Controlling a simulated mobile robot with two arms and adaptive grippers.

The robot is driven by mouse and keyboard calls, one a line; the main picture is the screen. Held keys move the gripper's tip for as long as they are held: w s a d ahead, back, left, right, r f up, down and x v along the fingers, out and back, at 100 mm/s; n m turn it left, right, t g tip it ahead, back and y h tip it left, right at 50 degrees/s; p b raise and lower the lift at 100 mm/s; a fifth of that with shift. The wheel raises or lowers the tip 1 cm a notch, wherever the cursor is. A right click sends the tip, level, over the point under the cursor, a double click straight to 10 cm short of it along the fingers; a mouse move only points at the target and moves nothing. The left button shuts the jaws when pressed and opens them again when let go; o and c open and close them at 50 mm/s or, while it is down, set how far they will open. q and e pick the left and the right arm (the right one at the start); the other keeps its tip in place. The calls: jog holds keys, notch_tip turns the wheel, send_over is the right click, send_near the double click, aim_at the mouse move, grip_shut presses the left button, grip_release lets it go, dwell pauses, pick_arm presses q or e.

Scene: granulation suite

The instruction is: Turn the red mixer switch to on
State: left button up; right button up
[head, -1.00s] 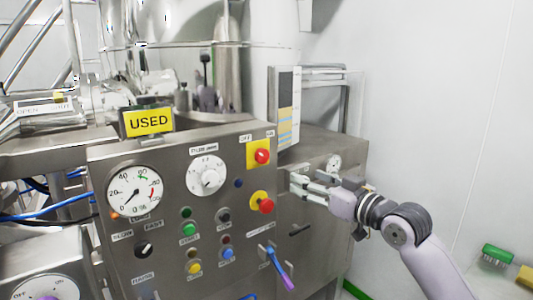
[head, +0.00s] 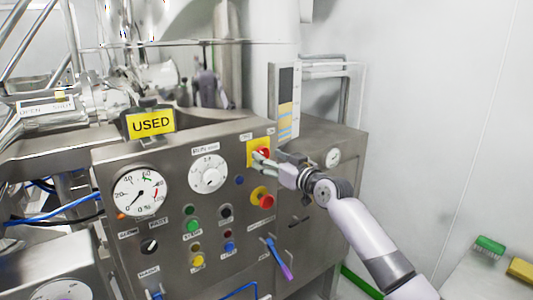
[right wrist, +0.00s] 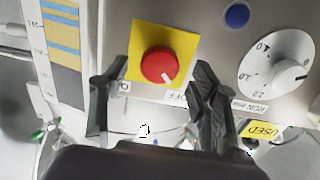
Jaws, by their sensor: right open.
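The red mixer switch (head: 262,153) is a round red knob on a yellow square plate, at the upper right of the steel control panel. In the right wrist view the red knob (right wrist: 160,66) shows a white mark at its lower right edge, with an "OFF" label beside the plate. My right gripper (head: 262,163) is at the switch, partly covering it in the head view. In the right wrist view my right gripper (right wrist: 155,85) is open, one finger on each side of the yellow plate. My left gripper is not in view.
Below the switch is a second red knob (head: 263,198) on a yellow disc. A white dial (head: 208,174), a gauge (head: 140,193) and several coloured buttons share the panel. A yellow "USED" sign (head: 151,123) stands on top. A white wall is at right.

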jog(key=shift+x, duration=1.05)
jog(key=shift+c, duration=0.3)
jog(key=c, duration=1.1)
